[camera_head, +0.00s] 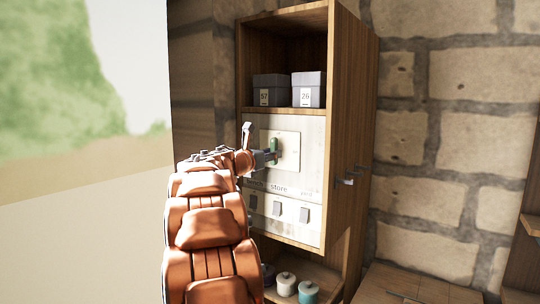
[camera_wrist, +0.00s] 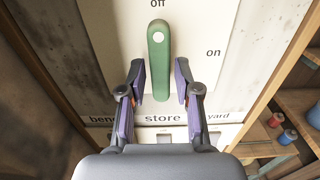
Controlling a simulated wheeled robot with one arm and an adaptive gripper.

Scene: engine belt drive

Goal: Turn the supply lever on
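The supply lever is a green bar (camera_wrist: 158,70) on a pale plate. In the wrist view it stands upright, its upper end at the word "off"; the word "on" is to its right. In the head view the lever (camera_head: 273,151) shows partly behind my gripper. My gripper (camera_wrist: 160,88) is open, one finger on each side of the lever's lower part. A gap shows between each finger and the lever, so they look apart. My gripper also shows in the head view (camera_head: 264,157), in front of the plate (camera_head: 290,150).
The panel (camera_head: 310,160) sits in a wooden cabinet (camera_head: 345,120). Below the lever are labels, "store" among them, and small switches (camera_head: 280,208). Two grey boxes (camera_head: 308,90) stand on the shelf above. Spools (camera_head: 287,284) stand below. A stone wall (camera_head: 480,90) is at right.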

